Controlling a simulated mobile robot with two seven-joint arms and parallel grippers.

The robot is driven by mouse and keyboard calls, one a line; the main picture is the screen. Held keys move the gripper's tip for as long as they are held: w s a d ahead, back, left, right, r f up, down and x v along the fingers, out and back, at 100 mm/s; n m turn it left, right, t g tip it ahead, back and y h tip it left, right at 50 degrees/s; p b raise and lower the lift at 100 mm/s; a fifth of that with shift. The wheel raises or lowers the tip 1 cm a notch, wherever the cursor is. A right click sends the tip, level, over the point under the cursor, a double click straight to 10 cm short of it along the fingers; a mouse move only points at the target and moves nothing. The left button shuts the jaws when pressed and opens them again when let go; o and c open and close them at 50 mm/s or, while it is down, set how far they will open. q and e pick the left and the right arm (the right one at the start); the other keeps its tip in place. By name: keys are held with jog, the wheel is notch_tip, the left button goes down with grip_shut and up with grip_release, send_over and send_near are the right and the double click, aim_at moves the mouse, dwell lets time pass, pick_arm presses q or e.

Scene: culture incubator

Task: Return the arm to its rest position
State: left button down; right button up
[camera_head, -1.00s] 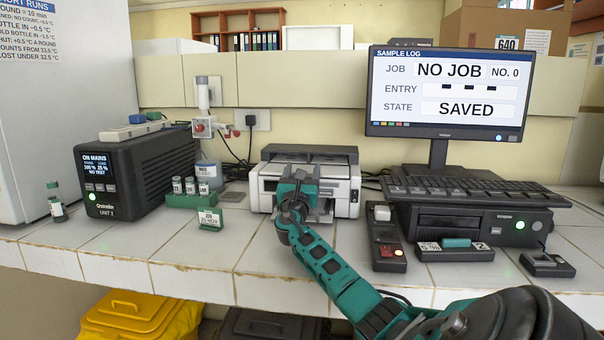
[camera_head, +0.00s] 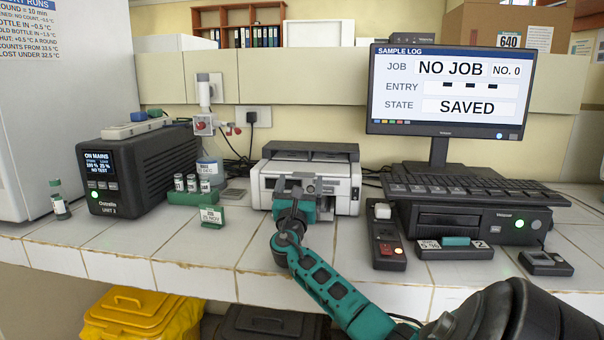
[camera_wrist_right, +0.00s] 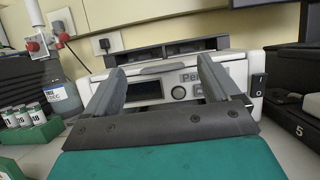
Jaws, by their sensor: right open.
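My right arm, teal and black, comes in from the lower right in the head view. Its right gripper (camera_head: 297,186) is in front of the white and grey printer-like machine (camera_head: 335,172) on the tiled bench. In the right wrist view the two grey fingers (camera_wrist_right: 165,82) stand apart with nothing between them. My left gripper is not in view.
Left of the arm are a green rack of small vials (camera_head: 193,198), a dated green card stand (camera_head: 212,216) and a black power unit (camera_head: 140,165). Right are a switch box (camera_head: 387,245), a keyboard (camera_head: 450,185) and a monitor (camera_head: 440,90). Front bench tiles are mostly clear.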

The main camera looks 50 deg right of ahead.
jog(key=shift+v, duration=0.9)
